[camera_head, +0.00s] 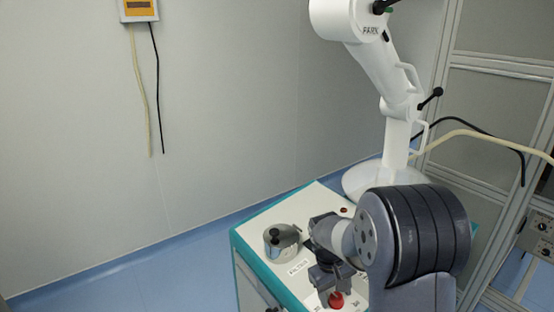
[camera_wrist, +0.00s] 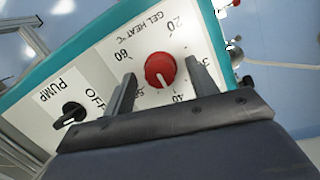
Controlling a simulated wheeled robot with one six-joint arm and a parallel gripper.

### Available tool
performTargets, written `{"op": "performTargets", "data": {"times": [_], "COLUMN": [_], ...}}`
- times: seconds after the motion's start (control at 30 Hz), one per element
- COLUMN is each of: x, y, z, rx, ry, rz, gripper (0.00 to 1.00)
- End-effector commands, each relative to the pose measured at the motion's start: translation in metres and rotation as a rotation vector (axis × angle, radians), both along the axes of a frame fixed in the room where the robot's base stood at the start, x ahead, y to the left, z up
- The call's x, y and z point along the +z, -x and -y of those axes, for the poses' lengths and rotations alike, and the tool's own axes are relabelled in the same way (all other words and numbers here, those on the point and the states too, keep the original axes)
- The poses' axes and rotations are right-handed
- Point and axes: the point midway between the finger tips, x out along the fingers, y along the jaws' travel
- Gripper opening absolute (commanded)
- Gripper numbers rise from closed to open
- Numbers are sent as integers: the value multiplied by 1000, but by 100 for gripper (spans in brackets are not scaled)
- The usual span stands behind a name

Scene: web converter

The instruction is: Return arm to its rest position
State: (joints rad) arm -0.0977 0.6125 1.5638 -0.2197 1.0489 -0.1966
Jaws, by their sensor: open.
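My arm (camera_head: 420,235) reaches down over a white cabinet with teal edges. In the wrist view, my gripper (camera_wrist: 160,76) is open, one finger on each side of a red knob (camera_wrist: 160,68) with a white pointer line. I cannot tell whether the fingers touch it. The knob sits on a panel marked "GEL HEAT °C" with a number scale. In the head view, the gripper (camera_head: 332,280) points down at the same red knob (camera_head: 336,299), which is partly hidden by it.
A metal pot (camera_head: 282,242) with a black knob stands left of my gripper. A black PUMP switch (camera_wrist: 71,114) is beside the dial. A white jointed column (camera_head: 395,90) rises behind, with hoses and a framed cabinet at right. Blue floor (camera_head: 150,275) is clear at left.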

Motion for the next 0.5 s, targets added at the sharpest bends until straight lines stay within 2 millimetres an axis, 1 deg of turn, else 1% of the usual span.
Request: {"op": "performTargets", "data": {"times": [0.5], "x": [0], "y": [-1], "z": [2], "rx": [-510], "ry": [-49], "rz": [68], "gripper": [55]}}
